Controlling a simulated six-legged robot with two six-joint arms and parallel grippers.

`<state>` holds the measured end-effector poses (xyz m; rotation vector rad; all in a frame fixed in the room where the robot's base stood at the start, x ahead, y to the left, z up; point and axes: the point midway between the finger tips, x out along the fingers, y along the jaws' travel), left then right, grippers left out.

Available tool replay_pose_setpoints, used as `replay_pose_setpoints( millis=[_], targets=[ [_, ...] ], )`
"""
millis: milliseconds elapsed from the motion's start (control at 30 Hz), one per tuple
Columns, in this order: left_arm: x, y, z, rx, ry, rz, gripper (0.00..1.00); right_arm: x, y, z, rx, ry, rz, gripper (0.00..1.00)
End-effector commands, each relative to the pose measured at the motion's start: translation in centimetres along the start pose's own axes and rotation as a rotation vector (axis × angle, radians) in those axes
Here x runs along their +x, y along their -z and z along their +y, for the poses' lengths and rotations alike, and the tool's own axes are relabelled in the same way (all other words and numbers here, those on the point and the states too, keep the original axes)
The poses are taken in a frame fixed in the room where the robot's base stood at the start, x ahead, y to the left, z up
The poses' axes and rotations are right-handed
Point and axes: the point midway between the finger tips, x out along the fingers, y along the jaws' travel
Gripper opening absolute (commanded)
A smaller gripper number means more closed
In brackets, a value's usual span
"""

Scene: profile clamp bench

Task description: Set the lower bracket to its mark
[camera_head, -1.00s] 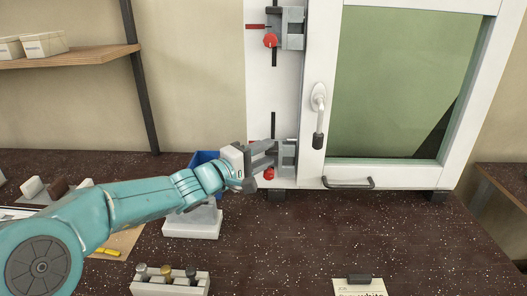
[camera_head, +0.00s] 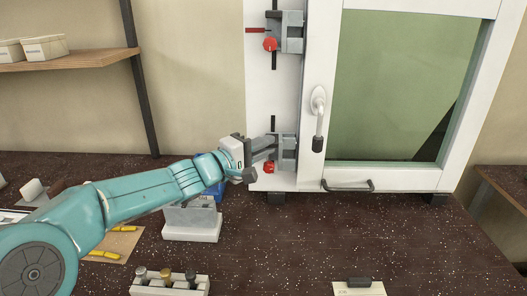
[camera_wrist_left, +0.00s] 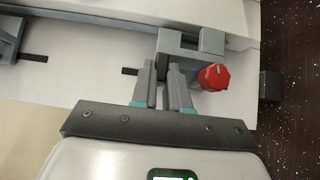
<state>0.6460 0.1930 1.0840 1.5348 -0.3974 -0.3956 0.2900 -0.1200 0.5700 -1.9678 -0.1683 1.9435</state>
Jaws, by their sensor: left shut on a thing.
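The lower bracket (camera_head: 287,148) is a grey clamp on the white vertical strip left of the window, with a red knob (camera_head: 268,167) at its lower left. My left gripper (camera_head: 266,149) reaches in from the left and is shut on this bracket. In the left wrist view, the fingers (camera_wrist_left: 161,84) close on a grey part of the bracket (camera_wrist_left: 199,40) beside the red knob (camera_wrist_left: 214,77). A dark slot (camera_head: 273,124) shows above the bracket. No mark for the lower bracket can be made out; my gripper covers the area to its left. My right gripper is out of view.
An upper bracket (camera_head: 292,31) with a red knob sits higher on the strip, beside a red line (camera_head: 255,30). The window handle (camera_head: 318,120) hangs to the right.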

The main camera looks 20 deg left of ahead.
Motion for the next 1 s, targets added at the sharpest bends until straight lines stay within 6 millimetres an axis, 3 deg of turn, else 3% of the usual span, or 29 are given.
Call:
replay_pose_setpoints(
  millis=[67,100,167,200,567,667,1000],
  targets=[
    [0.0,0.1,0.0,0.000,0.000,0.004,0.00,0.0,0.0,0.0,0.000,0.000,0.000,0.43],
    [0.0,0.1,0.0,-0.001,0.000,0.004,0.18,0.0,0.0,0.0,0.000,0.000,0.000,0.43],
    [0.0,0.1,0.0,-0.001,0.000,0.004,0.37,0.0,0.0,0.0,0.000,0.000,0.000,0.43],
    [0.0,0.1,0.0,-0.001,0.000,0.004,0.40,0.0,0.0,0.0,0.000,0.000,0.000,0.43],
    [-0.8,0.1,-0.1,0.000,0.000,0.003,0.40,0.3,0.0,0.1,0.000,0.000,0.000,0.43],
    [-2.4,0.1,-0.2,0.000,-0.001,0.004,0.40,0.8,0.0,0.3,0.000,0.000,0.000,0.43],
    [-11.3,0.1,-0.2,0.001,0.000,0.008,0.40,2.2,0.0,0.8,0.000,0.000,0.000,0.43]
  ],
)
